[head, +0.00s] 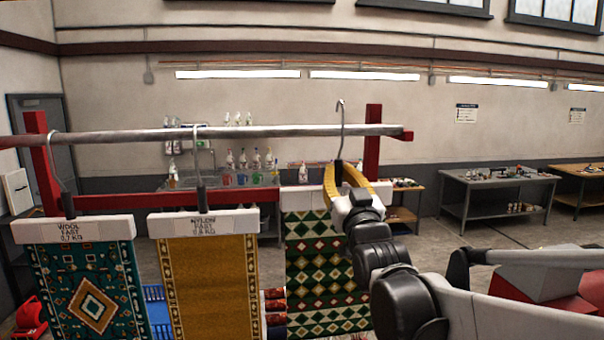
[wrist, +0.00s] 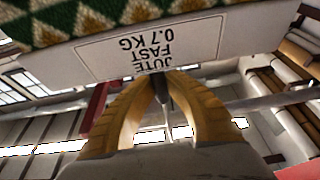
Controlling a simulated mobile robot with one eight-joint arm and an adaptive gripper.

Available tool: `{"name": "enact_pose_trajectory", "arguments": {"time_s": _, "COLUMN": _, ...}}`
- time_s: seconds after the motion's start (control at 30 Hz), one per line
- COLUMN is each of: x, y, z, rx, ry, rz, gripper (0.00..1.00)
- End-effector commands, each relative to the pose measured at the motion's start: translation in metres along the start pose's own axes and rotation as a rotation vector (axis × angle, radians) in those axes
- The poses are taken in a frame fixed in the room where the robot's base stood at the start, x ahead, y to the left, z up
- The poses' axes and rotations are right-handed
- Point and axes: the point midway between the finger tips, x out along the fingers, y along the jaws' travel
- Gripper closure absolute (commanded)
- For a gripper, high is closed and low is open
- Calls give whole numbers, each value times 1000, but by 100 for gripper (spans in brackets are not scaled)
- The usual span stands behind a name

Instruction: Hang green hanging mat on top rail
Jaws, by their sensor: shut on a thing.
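The green hanging mat (head: 326,262), with a diamond pattern, hangs upright below its white hanger bar (head: 303,199). My gripper hides part of the mat.
A teal wool mat (head: 85,290) and an ochre nylon mat (head: 214,285) hang from the rail to the left. Red posts (head: 372,140) support the rail. Bottles stand on a bench behind. Tables (head: 497,180) stand at the back right, with open floor before them.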

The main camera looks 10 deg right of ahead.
Motion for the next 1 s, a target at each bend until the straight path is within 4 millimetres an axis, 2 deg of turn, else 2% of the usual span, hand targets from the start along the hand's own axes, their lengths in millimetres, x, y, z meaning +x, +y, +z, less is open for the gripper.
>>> {"name": "enact_pose_trajectory", "arguments": {"time_s": 0.17, "x": -1, "y": 0, "z": 2, "rx": 0, "ry": 1, "rz": 0, "gripper": 100}}
{"name": "enact_pose_trajectory", "arguments": {"time_s": 1.0, "x": -13, "y": 0, "z": 37, "rx": 0, "ry": 1, "rz": 0, "gripper": 100}}
